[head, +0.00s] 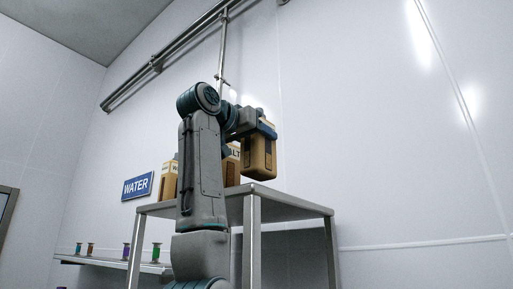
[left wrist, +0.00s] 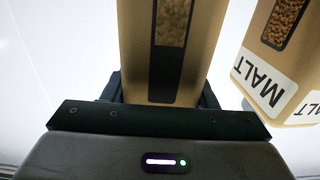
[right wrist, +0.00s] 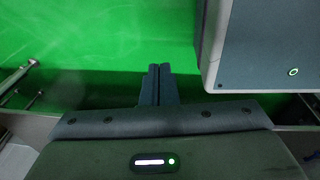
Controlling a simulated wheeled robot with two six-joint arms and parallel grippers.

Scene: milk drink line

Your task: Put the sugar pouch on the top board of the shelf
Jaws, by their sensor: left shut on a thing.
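My left gripper (head: 264,131) is raised high and shut on a tan pouch (head: 259,158) with a dark window strip. I take this for the sugar pouch, though no name shows on it. It hangs upright above the front part of the shelf's top board (head: 290,198). I see the board from below, so the gap under the pouch is hard to judge. In the left wrist view the pouch (left wrist: 134,50) sits between the fingers, its window showing brown grains. My right gripper (right wrist: 157,86) is shut and empty, its fingers together.
A malt pouch (head: 233,167) stands on the board just left of the held pouch, and shows close in the left wrist view (left wrist: 262,85). Another pouch (head: 169,181) stands further left. A WATER sign (head: 138,186) and small coloured spools (head: 126,251) are lower left. The board's right end looks clear.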

